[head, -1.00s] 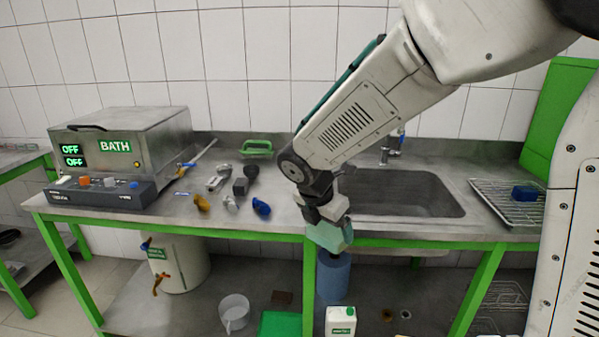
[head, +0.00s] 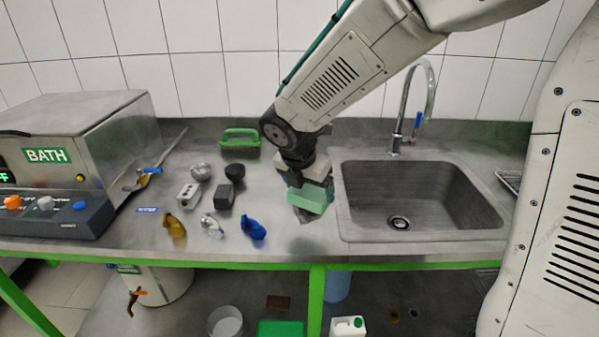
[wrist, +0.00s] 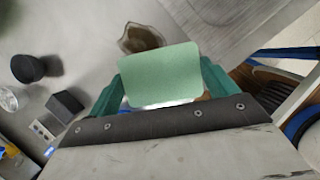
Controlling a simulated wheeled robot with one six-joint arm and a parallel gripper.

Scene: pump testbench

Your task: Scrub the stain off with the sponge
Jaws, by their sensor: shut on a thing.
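A light green sponge (wrist: 161,74) is held between the teal fingers of my gripper (wrist: 163,88) in the wrist view. In the head view the sponge (head: 307,200) hangs below my gripper (head: 308,184), over the steel counter just left of the sink. A brownish, irregular stain (wrist: 141,38) shows on the counter just beyond the sponge in the wrist view, partly covered by it. In the head view a dark bit of the stain (head: 304,216) shows just below the sponge. I cannot tell whether the sponge touches the counter.
The sink (head: 420,205) with its faucet (head: 415,110) lies just right of the sponge. Several small fittings, including a blue one (head: 253,229) and a black one (head: 235,171), lie to the left. The bath unit (head: 70,140) stands far left.

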